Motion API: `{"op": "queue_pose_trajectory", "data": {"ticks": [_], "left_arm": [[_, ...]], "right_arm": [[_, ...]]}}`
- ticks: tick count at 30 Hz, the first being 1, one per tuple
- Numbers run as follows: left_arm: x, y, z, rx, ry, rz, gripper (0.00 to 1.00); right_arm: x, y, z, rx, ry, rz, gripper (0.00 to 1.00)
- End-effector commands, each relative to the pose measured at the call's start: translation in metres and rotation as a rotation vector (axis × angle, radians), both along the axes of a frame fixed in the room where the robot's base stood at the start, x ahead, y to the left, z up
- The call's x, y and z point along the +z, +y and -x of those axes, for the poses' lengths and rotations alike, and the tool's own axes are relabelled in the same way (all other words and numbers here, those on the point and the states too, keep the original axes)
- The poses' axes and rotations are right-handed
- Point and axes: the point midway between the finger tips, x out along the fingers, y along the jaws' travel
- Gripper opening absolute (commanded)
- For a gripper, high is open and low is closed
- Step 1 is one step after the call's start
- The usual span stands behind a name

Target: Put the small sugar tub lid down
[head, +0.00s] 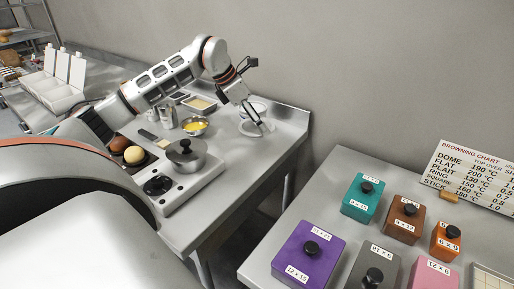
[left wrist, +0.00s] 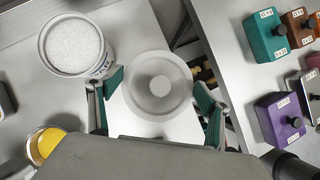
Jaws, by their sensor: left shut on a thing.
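The small sugar tub lid (left wrist: 157,86) is a pale round disc with a knob in its middle. My left gripper (left wrist: 158,96) is shut on it, with a green-padded finger on each side. In the head view the left gripper (head: 254,122) is over the right part of the steel bench, with the lid (head: 250,129) below it. I cannot tell whether the lid touches the bench. The open tub of white sugar (left wrist: 73,46) stands beside the lid, to its left in the wrist view. My right gripper is not in view.
A bowl with yellow contents (head: 195,126), a lidded pot (head: 186,153) and a steel jug (head: 168,116) stand on the bench (head: 230,160). A gap separates it from the right table, which holds several coloured boxes, including a purple one (head: 309,252). Bare bench lies in front of the lid.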

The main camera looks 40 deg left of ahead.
Motion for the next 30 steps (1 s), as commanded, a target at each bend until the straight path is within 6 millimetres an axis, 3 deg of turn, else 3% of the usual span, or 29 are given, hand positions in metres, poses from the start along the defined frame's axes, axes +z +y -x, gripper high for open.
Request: {"op": "queue_pose_trajectory", "data": {"ticks": [1,6,14,21,30], "left_arm": [[-0.015,0.000,0.001,0.000,0.006,0.001,0.66],[-0.044,-0.001,0.001,0.000,0.003,0.002,0.66],[-0.061,0.000,0.000,0.001,0.000,0.000,0.66],[-0.092,0.000,0.001,0.001,0.002,0.002,0.66],[-0.094,0.000,0.000,0.001,-0.001,0.000,0.66]], "right_arm": [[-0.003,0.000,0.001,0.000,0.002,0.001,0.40],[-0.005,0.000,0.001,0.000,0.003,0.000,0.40],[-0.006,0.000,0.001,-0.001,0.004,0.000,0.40],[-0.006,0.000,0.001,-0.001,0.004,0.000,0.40],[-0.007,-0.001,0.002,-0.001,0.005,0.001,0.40]]}}
